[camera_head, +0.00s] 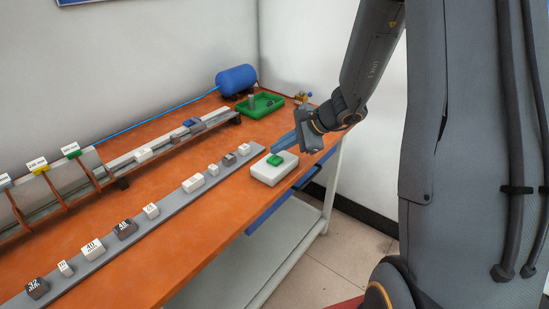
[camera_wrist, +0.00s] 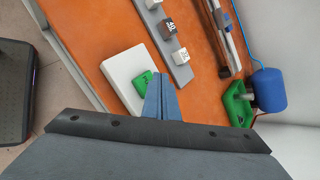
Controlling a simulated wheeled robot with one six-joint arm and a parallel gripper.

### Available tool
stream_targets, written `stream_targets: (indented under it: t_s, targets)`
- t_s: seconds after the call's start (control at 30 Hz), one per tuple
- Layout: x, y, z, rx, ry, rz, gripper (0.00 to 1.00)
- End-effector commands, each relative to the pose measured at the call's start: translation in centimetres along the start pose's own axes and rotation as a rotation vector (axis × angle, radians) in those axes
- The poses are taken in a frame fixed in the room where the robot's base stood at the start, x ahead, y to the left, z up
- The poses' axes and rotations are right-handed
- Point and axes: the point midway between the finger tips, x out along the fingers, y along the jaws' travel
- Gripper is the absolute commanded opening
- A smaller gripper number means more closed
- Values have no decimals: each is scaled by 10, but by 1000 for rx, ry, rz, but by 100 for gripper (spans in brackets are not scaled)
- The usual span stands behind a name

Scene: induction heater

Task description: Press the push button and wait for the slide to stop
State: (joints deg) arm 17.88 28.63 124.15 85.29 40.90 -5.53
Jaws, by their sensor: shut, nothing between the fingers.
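The push button (camera_head: 275,160) is a green cap on a white box (camera_head: 265,174) near the front edge of the orange table. My gripper (camera_head: 271,150) is shut and empty, its blue fingers pointing down at the button. In the wrist view the fingertips (camera_wrist: 158,76) are beside the green button (camera_wrist: 141,84) and overlap its edge; I cannot tell whether they touch it. The slide (camera_head: 188,122), a small blue and grey part, appears on the long rail (camera_head: 160,146) at the back of the table.
Several labelled blocks (camera_head: 125,229) stand on a grey strip (camera_head: 170,208) left of the button box. A green tray (camera_head: 245,113) and a blue tank (camera_head: 237,79) are at the back right. Bare table lies between strip and rail.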

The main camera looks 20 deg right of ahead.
Motion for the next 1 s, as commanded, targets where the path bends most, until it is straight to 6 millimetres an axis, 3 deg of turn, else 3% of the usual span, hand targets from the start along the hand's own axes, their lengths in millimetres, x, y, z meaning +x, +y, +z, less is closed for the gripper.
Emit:
stream_targets:
  t_s: [0.27,1.0]
  targets:
    - [-3,-2,2,0,0,0,0]
    - [-42,-31,31,-1,0,0,0]
